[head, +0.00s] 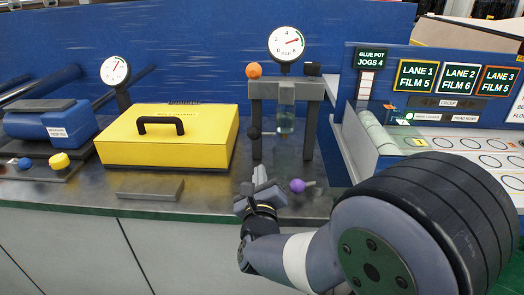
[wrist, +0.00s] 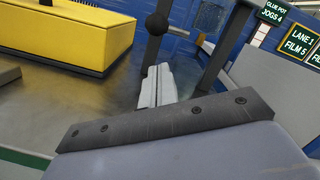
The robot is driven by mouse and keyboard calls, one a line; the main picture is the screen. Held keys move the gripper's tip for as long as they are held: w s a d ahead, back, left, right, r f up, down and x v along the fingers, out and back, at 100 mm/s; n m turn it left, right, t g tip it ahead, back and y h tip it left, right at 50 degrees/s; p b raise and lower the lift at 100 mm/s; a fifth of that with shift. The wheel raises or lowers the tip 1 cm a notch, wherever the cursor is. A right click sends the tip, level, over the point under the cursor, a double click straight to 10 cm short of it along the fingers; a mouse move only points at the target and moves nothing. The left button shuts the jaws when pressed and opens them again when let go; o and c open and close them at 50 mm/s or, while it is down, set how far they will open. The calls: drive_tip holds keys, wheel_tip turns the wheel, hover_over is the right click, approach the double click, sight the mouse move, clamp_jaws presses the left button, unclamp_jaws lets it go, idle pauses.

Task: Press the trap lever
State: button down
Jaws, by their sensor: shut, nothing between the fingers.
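A dark grey stand (head: 285,90) holds a clear vessel (head: 286,118) between its legs. An orange knob (head: 254,70) sits at its top left, and a black ball knob (head: 254,132) is on its left leg. A purple knob on a short rod (head: 298,185) lies low in front of the stand. No label shows which of these is the trap lever. My gripper (head: 260,176) is shut and empty, left of the purple knob and below the black ball. In the wrist view my fingers (wrist: 157,85) are together, with the black ball (wrist: 156,24) beyond them; the purple knob is not visible there.
A yellow box with a black handle (head: 190,137) stands left of the stand. A low grey bar (head: 150,190) lies in front of it. A blue unit with a yellow knob (head: 59,161) is far left. A lane-sign panel (head: 440,85) rises at right. Bare metal counter separates box and stand.

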sight(257, 130)
drive_tip(key=w, duration=0.3)
drive_tip(key=w+p, duration=0.1)
drive_tip(key=w, duration=0.2)
drive_tip(key=w+r, duration=0.1)
drive_tip(key=w, duration=0.3)
drive_tip(key=shift+a+p, duration=0.1)
drive_tip(key=shift+p, duration=0.2)
